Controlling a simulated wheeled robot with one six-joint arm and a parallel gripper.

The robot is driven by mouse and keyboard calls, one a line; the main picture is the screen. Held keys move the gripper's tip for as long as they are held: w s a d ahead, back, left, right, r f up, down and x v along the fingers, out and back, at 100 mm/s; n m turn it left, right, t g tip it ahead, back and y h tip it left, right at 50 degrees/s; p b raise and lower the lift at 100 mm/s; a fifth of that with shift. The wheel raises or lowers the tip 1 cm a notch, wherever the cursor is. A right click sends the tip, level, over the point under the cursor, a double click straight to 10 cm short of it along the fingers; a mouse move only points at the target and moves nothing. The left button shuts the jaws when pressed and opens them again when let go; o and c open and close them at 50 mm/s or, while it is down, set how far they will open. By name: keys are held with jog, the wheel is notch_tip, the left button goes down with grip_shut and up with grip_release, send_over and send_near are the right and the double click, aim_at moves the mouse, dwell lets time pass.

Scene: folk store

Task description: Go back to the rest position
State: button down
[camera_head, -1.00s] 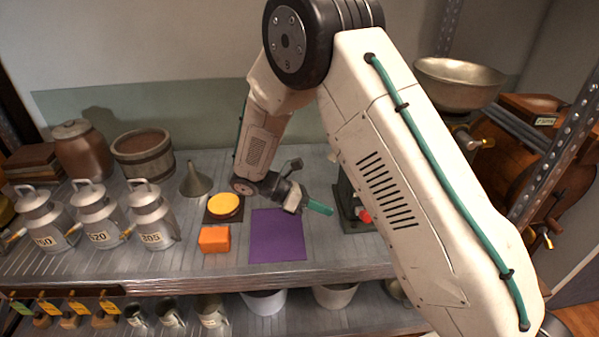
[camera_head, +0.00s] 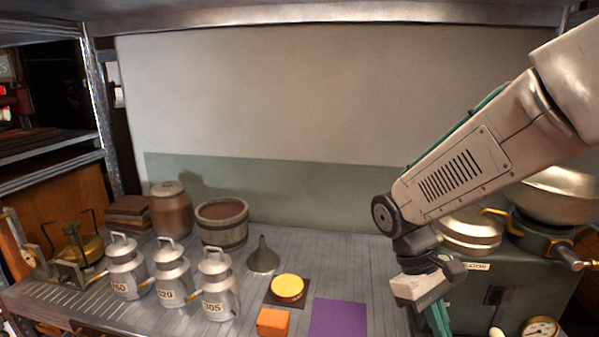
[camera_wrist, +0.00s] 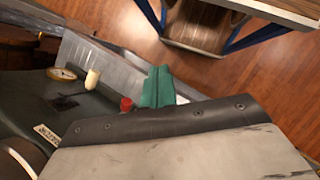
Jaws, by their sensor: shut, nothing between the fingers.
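My gripper (camera_head: 438,318) hangs at the right in the head view, in front of the green scale cabinet and right of the purple mat. Its green fingers are cut off by the bottom edge there. In the wrist view the green fingers (camera_wrist: 157,86) are together with nothing between them. They point out over the shelf edge and wooden floor. A purple mat (camera_head: 338,320), an orange block (camera_head: 272,322) and a yellow disc (camera_head: 287,286) on a dark square pad (camera_head: 302,297) lie on the shelf, apart from my gripper.
Several metal milk cans (camera_head: 170,278), a funnel (camera_head: 263,258), a wooden bucket (camera_head: 222,224) and a brown crock (camera_head: 171,212) stand at the left. The green scale (camera_head: 540,285), with a pan and dial, stands close by at the right. In the wrist view, wooden floor (camera_wrist: 215,75) is open.

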jog(key=s+d+r+m+t+y, duration=0.3)
jog(key=s+r+m+t, duration=0.2)
jog(key=s+r, duration=0.5)
jog(key=shift+s+m+t+y, duration=0.4)
jog(key=shift+s+t, duration=0.2)
jog(key=shift+s, duration=0.4)
jog(key=shift+r, duration=0.1)
